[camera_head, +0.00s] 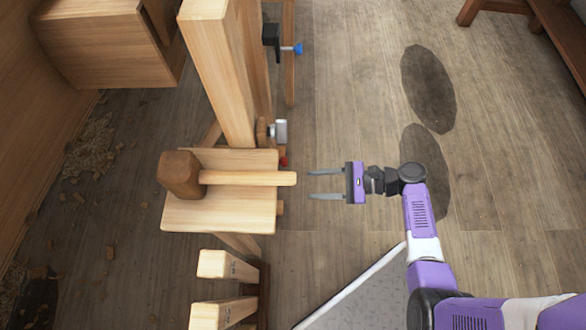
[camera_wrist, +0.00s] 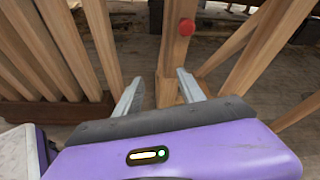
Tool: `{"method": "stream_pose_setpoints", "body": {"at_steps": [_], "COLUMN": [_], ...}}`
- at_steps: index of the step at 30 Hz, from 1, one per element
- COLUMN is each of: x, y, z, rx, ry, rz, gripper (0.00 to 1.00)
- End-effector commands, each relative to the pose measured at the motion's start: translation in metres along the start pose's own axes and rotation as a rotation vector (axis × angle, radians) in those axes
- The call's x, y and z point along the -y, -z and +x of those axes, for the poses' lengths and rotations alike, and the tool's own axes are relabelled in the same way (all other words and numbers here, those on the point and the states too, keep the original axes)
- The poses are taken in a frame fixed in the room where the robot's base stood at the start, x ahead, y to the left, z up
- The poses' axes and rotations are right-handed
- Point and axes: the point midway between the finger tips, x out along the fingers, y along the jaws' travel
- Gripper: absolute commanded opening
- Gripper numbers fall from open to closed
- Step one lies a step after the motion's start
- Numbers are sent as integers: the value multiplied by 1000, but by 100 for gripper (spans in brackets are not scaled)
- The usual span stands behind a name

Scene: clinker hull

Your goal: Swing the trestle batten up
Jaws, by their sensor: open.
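My gripper (camera_head: 309,184) is open and empty, just right of the small wooden trestle (camera_head: 230,215) in the head view. In the wrist view, my gripper's fingers (camera_wrist: 160,77) point towards an upright wooden strip (camera_wrist: 168,62) that shows between them. I cannot tell if it touches either finger. This strip seems to be the batten, though I cannot be sure. A red knob (camera_wrist: 187,27) sits on the wood above the fingertips. A small red spot (camera_head: 284,161) shows at the trestle's right edge in the head view. The trestle top hides most of its side from above.
A wooden mallet (camera_head: 180,174) lies on the trestle top, its handle reaching past the right edge towards my gripper. A tall plank (camera_head: 217,70) and a clamp with a blue handle (camera_head: 292,49) stand behind. Sawn timbers (camera_head: 225,265) stand in front.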

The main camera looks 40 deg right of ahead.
Motion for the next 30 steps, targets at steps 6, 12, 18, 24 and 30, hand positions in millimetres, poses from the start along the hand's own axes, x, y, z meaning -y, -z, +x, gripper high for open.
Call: {"method": "stream_pose_setpoints", "body": {"at_steps": [6,12,18,24,30], "x": [49,58,57,59,59], "y": [-19,-31,-40,-49,-53], "z": [-8,-6,22,48,60], "rx": [267,328,326,325,324], "ry": [13,6,2,5,6], "rz": [107,124,122,121,123], "gripper": [47,47,47,47,47]}}
